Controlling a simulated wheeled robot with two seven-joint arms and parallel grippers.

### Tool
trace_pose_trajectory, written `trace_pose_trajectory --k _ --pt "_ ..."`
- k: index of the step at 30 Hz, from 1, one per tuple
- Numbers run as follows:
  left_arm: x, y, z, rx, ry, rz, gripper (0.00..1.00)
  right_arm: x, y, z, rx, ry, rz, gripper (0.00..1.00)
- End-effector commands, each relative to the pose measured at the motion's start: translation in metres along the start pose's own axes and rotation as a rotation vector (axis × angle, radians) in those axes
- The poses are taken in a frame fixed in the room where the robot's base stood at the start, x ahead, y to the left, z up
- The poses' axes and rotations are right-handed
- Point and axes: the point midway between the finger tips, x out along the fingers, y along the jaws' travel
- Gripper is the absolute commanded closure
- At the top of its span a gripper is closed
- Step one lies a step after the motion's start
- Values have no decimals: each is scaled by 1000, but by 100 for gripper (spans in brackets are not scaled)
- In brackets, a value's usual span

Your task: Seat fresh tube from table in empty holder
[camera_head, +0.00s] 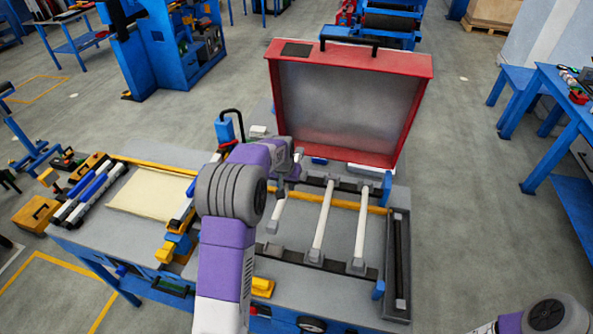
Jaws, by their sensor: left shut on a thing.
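My left gripper (283,184) is shut on a white tube (277,212) at the left side of the row of tube holders. The tube's upper end is hidden by the gripper. Its lower end is close to a grey holder clip (270,229); I cannot tell whether it is seated. Two other white tubes, one in the middle (323,219) and one on the right (361,224), lie parallel in their holders. Only part of my right arm shows at the bottom right; its gripper is out of view.
A red-framed panel (418,118) stands tilted up behind the holders. A dark channel (398,262) borders them on the right.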

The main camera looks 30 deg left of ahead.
Motion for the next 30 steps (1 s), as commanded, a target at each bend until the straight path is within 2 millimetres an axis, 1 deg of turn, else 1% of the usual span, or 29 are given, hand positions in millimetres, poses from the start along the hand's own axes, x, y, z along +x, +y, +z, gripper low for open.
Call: trace_pose_trajectory --k 5,11,30 --pt "5 0 2 0 -1 0 100 4 2 0 1 -1 0 61" --pt "18 0 6 -1 -1 0 100 13 5 -1 1 0 0 61" --pt "78 0 24 0 0 -1 100 55 21 -3 0 0 0 61"
